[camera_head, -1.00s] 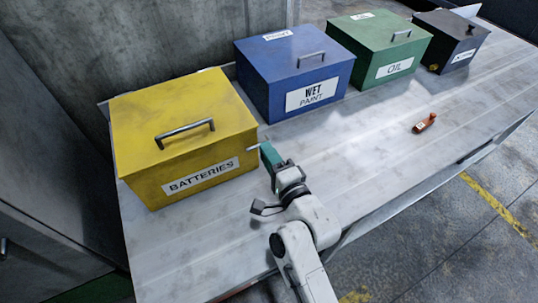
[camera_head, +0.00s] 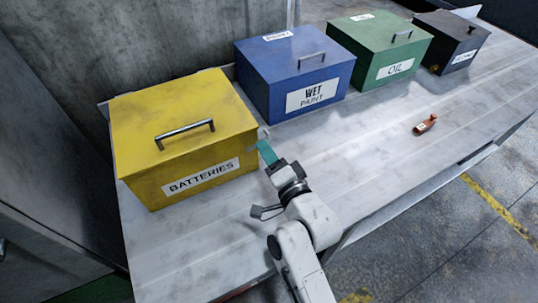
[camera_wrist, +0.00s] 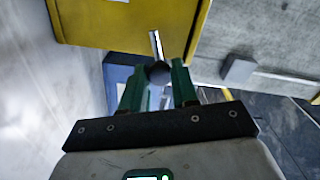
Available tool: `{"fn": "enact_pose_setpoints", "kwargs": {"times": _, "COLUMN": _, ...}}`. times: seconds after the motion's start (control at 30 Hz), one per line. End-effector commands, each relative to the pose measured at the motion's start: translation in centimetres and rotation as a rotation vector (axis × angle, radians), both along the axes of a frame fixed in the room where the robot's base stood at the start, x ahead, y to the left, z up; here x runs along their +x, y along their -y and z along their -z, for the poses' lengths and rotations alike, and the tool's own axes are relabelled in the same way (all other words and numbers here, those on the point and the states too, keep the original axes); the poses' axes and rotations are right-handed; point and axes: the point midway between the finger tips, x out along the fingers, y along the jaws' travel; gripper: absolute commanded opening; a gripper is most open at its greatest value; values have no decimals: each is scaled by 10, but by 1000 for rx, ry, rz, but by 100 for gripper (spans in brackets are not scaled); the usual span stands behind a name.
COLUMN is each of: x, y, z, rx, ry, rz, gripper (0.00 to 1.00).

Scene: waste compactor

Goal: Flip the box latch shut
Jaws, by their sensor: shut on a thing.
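The yellow BATTERIES box (camera_head: 190,130) stands at the left of the bench with its lid down; it also shows in the wrist view (camera_wrist: 130,30). Its latch is a thin metal rod (camera_wrist: 155,43) with a dark round knob (camera_wrist: 158,73), sticking out from the box's side. My gripper (camera_head: 267,152) is at the right side of this box, close to its front right corner. In the wrist view my gripper (camera_wrist: 158,84) has its green fingers shut on the latch knob, one on each side. In the head view the latch is mostly hidden by the fingers.
The blue WET PAINT box (camera_head: 290,75), green OIL box (camera_head: 380,50) and a dark box (camera_head: 450,42) stand in a row to the right. An orange-brown object (camera_head: 425,124) lies on the bench (camera_head: 370,150).

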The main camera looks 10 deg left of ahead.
Motion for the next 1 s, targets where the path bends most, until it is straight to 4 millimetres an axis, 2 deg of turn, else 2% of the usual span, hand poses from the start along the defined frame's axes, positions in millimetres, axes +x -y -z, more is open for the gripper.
{"fn": "enact_pose_setpoints", "kwargs": {"times": 1.0, "x": -16, "y": -23, "z": -22, "rx": -789, "ry": 531, "rz": -3, "gripper": 0}}
